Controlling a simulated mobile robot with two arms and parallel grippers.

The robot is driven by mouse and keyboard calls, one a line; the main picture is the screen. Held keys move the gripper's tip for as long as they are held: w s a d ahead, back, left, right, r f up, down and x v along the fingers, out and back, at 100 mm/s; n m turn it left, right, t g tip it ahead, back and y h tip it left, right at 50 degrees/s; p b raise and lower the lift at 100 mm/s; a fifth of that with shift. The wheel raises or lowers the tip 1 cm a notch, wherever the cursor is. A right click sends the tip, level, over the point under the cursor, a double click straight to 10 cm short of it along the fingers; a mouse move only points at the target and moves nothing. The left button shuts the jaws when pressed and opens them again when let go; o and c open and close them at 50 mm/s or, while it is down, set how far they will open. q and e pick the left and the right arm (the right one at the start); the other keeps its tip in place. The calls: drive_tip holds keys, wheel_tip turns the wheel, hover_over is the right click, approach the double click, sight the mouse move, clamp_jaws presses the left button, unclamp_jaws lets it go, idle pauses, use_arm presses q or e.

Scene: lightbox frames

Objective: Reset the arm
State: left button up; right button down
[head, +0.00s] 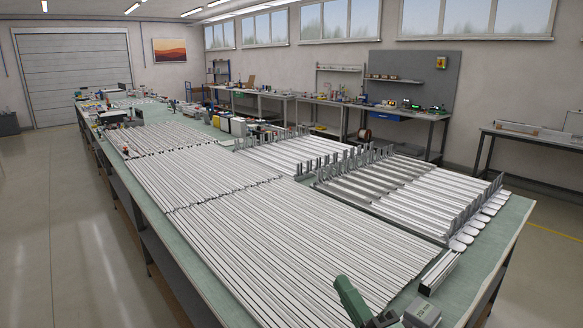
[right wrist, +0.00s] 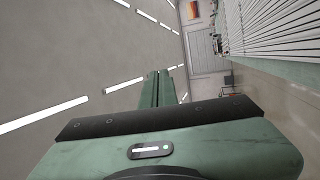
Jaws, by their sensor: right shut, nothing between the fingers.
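My right gripper (head: 342,284) shows at the bottom of the head view as a green shape, raised in front of the near part of the table. In the right wrist view its green fingers (right wrist: 158,78) are together and hold nothing. The gripper points toward the far door end of the room. My left gripper is in neither view.
A long green-topped table (head: 513,222) is covered with rows of silver aluminium profiles (head: 290,240). Upright bracket pieces (head: 370,156) stand on its right part. A grey box (head: 422,312) is at the near edge. Open floor (head: 50,220) lies to the left.

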drive_tip(key=s+d+f+m+g+h, duration=0.3)
drive_tip(key=d+f+m+h, duration=0.2)
drive_tip(key=f+m, duration=0.25)
drive_tip(key=s+d+f+m+g+h, duration=0.3)
drive_tip(key=d+f+m+h, duration=0.25)
drive_tip(key=f+m, duration=0.2)
drive_tip(key=s+f+m+g+y, duration=0.1)
drive_tip(key=s+f+m+g, duration=0.2)
drive_tip(key=s+f+g, duration=0.55)
drive_tip(key=s+f+m+g+y, duration=0.15)
drive_tip(key=s+f, duration=0.35)
drive_tip(key=s, duration=0.8)
wheel_tip(320, 180, down, 27)
drive_tip(key=s+g+b, duration=0.1)
drive_tip(key=s, duration=0.1)
drive_tip(key=s+d+f+g, duration=0.1)
drive_tip(key=s+d+f, duration=0.2)
drive_tip(key=s+f, duration=1.3)
drive_tip(key=shift+s+f+g+h+b, duration=0.25)
drive_tip(key=shift+f+g+h+b, duration=0.05)
drive_tip(key=shift+h+b, duration=0.1)
